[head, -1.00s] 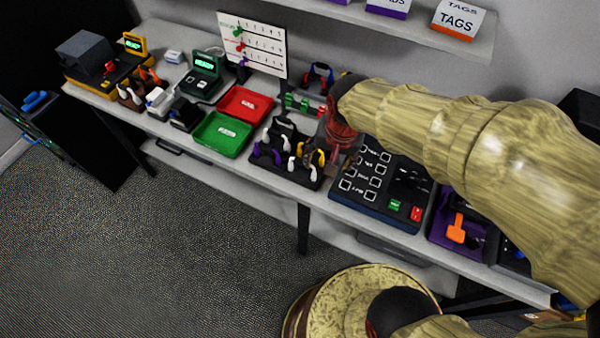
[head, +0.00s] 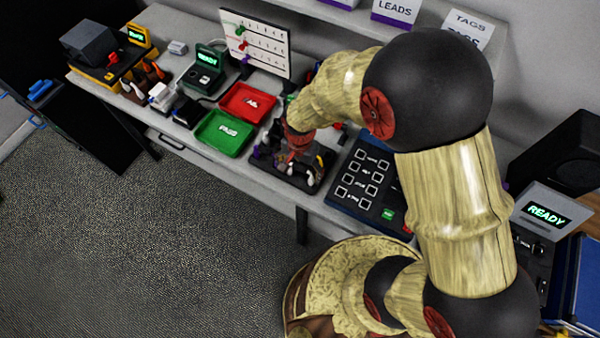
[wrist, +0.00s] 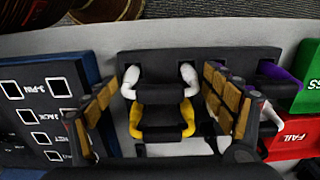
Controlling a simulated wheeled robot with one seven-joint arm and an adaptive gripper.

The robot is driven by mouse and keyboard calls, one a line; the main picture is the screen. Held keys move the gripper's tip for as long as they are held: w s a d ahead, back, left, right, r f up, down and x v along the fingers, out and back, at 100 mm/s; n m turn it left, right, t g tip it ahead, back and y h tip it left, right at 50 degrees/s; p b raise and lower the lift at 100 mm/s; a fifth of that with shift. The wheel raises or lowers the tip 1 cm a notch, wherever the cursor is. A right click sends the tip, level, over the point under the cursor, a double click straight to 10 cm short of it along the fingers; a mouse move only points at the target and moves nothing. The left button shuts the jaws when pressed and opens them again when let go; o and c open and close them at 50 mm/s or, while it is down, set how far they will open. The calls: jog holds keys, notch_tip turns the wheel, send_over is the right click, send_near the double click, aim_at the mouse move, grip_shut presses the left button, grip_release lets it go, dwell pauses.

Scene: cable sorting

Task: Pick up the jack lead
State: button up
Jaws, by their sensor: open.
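I cannot tell which of these is the jack lead. In the head view, my wrist hides much of the rack.
A white board (head: 255,45) stands behind. The bench's front edge is close to the rack.

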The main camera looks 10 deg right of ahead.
notch_tip(320, 180, down, 3)
jog(key=shift+r, duration=0.1)
jog(key=c, duration=1)
jog(key=shift+o, duration=0.2)
jog(key=shift+r, duration=0.15)
jog(key=shift+r, duration=0.55)
notch_tip(320, 180, up, 2)
jog(key=shift+r+p, duration=0.15)
jog(key=shift+p, duration=0.15)
jog(key=s+r+p, duration=0.4)
jog(key=s+r, duration=0.8)
jog(key=s, duration=0.2)
jog(key=shift+a+r+p, duration=0.2)
jog(key=shift+a+p, duration=0.2)
